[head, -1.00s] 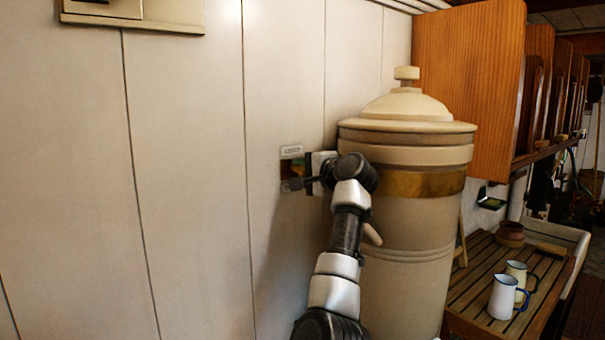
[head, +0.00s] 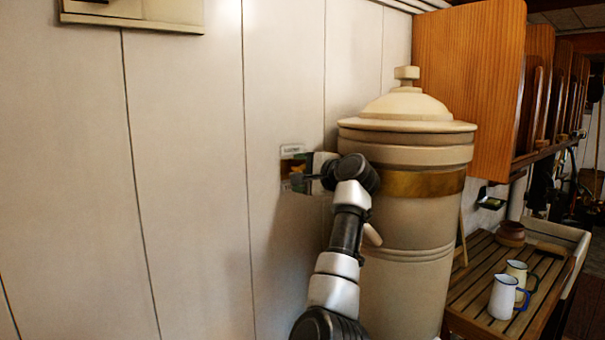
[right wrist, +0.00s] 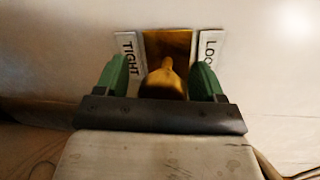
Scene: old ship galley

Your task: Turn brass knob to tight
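In the right wrist view the brass knob (right wrist: 163,84) stands out from a brass plate (right wrist: 180,42) on the pale wall. Its narrow end points up the picture. A label reading TIGHT (right wrist: 127,62) is left of the plate; a partly hidden label starting LOO (right wrist: 211,50) is right of it. My right gripper (right wrist: 163,75) is open, its green fingers on either side of the knob with a gap on each side. In the head view my right gripper (head: 303,176) is at the wall fitting and hides most of the knob. My left gripper is not in view.
A large cream canister (head: 410,240) with a brass band stands close to the right of my arm. Wooden cabinets (head: 465,75) are beyond it. A slatted counter (head: 480,265) holds enamel jugs (head: 503,297).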

